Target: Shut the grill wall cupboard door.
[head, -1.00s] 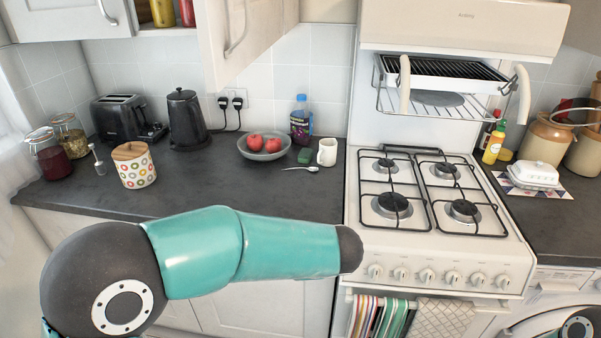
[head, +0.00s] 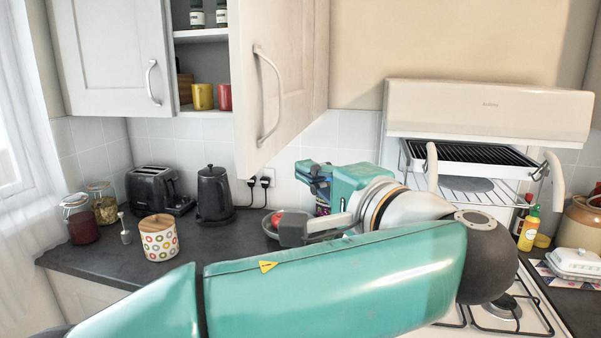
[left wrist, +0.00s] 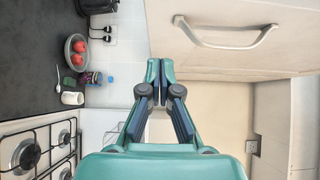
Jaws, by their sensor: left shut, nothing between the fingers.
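The grill wall cupboard door (head: 275,80) is a cream panel with a curved metal handle (head: 262,95). It stands open, swung out from the cupboard, with the shelves showing to its left. In the left wrist view the door (left wrist: 230,60) fills the upper right, with its handle across it. My left gripper (head: 303,168) is shut and empty, just right of and below the door's lower edge in the head view. In the left wrist view its closed fingertips (left wrist: 153,66) show beside the door's bottom edge; I cannot tell whether they touch it. My right gripper is not in view.
The grill hood (head: 485,110) and its rack stand right of my left arm, above the hob (head: 500,312). A kettle (head: 214,193), toaster (head: 155,188) and spotted jar (head: 158,238) stand on the counter. A fruit bowl (left wrist: 76,50) is below the gripper.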

